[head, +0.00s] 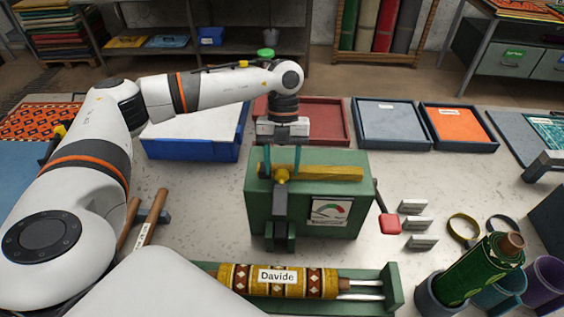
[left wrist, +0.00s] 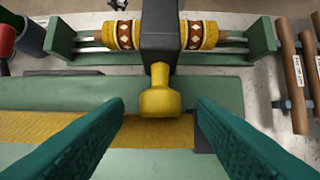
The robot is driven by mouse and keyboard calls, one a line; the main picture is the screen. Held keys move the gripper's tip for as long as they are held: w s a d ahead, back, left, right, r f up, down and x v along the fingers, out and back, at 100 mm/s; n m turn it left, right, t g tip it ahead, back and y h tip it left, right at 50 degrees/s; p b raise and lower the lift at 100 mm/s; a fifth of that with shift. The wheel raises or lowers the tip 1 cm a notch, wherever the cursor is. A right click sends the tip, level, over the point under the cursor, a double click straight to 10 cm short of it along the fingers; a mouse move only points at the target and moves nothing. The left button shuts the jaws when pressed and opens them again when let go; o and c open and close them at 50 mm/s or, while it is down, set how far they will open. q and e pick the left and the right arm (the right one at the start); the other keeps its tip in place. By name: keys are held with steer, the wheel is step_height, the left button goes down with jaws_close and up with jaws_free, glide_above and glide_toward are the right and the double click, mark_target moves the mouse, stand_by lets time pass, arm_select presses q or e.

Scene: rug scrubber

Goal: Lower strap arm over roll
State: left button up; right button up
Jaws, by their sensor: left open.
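The green machine box (head: 262,205) stands mid-table with a dark strap arm (head: 280,208) upright at its front, ending at the top in a yellow knob (head: 282,174). My left gripper (head: 282,160) points down at the knob. In the left wrist view its teal fingers (left wrist: 160,115) are apart, on either side of the yellow knob (left wrist: 160,100), with gaps. The patterned roll (head: 280,281), labelled "Davide", lies in a green cradle (head: 392,287) in front of the box. In the left wrist view the strap arm (left wrist: 160,28) hides the roll's middle. My right gripper is not visible.
A red-handled lever (head: 389,223) sticks out at the box's right. Beyond it are grey labelled blocks (head: 415,223), rings (head: 463,228) and a green bottle (head: 470,268) in a holder. Wooden-handled tools (head: 150,220) lie left. Trays (head: 390,124) line the back.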

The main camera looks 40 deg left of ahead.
arm_select(q)
steer(key=shift+s+d+f, duration=0.15)
steer(key=shift+s+f, duration=0.15)
steer(key=shift+f, duration=0.3)
jaws_close()
